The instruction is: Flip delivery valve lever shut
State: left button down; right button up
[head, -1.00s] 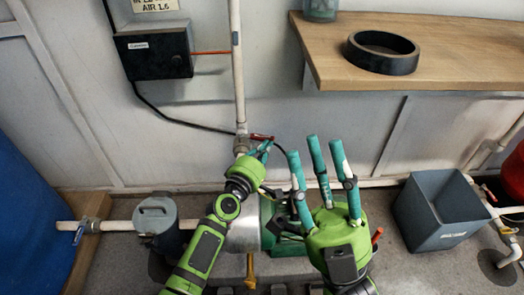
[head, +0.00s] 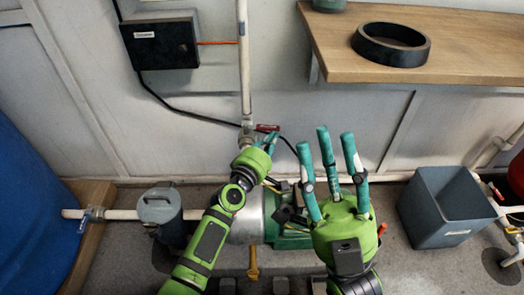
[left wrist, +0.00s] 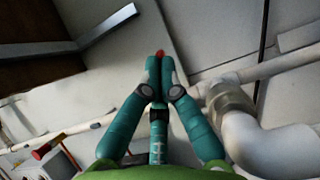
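The delivery valve lever is red (head: 266,128) and sits on the valve (head: 246,131) at the foot of the white vertical pipe. It points right, roughly square to the pipe. My left gripper (head: 271,139) is just below the lever's outer end, with its fingertips at or very near it. In the left wrist view its teal fingers (left wrist: 159,62) are together, and a red bit of the lever (left wrist: 160,53) shows just past the tips. I see no clear grip on it. My right gripper (head: 325,139) is open and empty, fingers spread upward.
A green pump-like unit (head: 289,242) stands under my arms. A grey filter housing (head: 160,208) is at left and a grey open bin (head: 445,208) at right. A wooden shelf (head: 450,65) with a black ring (head: 391,45) juts out above right. A black box (head: 160,42) hangs on the wall.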

pick_arm(q)
jog(key=v, duration=1.1)
jog(key=shift+s, duration=0.15)
jog(key=shift+a, duration=0.1)
